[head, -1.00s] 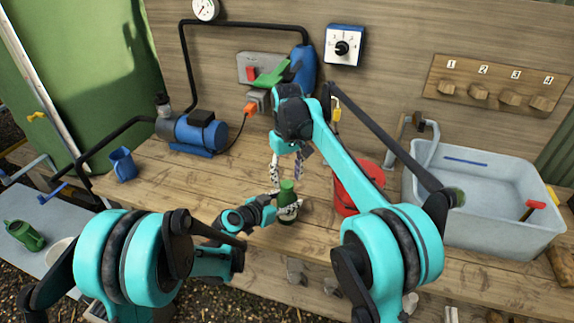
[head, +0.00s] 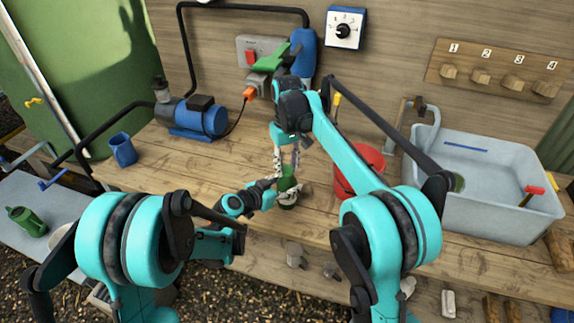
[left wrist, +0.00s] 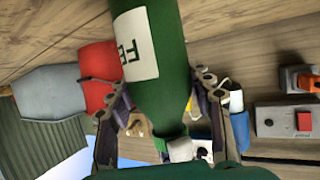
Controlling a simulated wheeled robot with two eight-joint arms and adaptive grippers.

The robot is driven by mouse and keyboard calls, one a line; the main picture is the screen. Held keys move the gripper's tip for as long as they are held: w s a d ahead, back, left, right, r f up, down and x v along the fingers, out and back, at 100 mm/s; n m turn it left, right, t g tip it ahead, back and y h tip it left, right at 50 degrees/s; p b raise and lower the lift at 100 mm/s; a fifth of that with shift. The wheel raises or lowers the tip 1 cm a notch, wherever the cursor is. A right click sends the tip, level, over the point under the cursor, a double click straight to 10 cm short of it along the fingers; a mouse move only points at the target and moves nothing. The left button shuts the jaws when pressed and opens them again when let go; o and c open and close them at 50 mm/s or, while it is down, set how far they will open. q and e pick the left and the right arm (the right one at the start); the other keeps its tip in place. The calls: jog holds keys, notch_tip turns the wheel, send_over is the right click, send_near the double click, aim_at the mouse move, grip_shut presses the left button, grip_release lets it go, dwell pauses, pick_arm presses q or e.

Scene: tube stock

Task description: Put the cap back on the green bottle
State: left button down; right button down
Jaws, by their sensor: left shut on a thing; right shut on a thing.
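The green bottle (head: 287,184) stands upright over the bench in the head view. My left gripper (head: 290,196) is shut around its body from the left. In the left wrist view, the bottle (left wrist: 165,80), with its pale label, runs between the fingers of my left gripper (left wrist: 160,105), its narrow neck towards the lower edge. My right gripper (head: 286,168) points down from above, its fingers closed in at the bottle's top. The cap is not clearly visible there; the fingers hide it, and I cannot tell how it sits on the neck.
A red bucket (head: 359,176) stands close to the right of the bottle. A grey sink (head: 480,205) is further right. A blue pump (head: 200,120) and a blue mug (head: 122,150) are at the left. The bench (head: 180,160) is clear between mug and bottle.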

jog(key=c, duration=1)
grip_release()
jog(key=shift+r, duration=0.15)
notch_tip(320, 180, up, 12)
jog(key=shift+f, duration=0.15)
pick_arm(q)
jog(key=c, duration=0.6)
grip_release()
jog(key=v, duration=1.2)
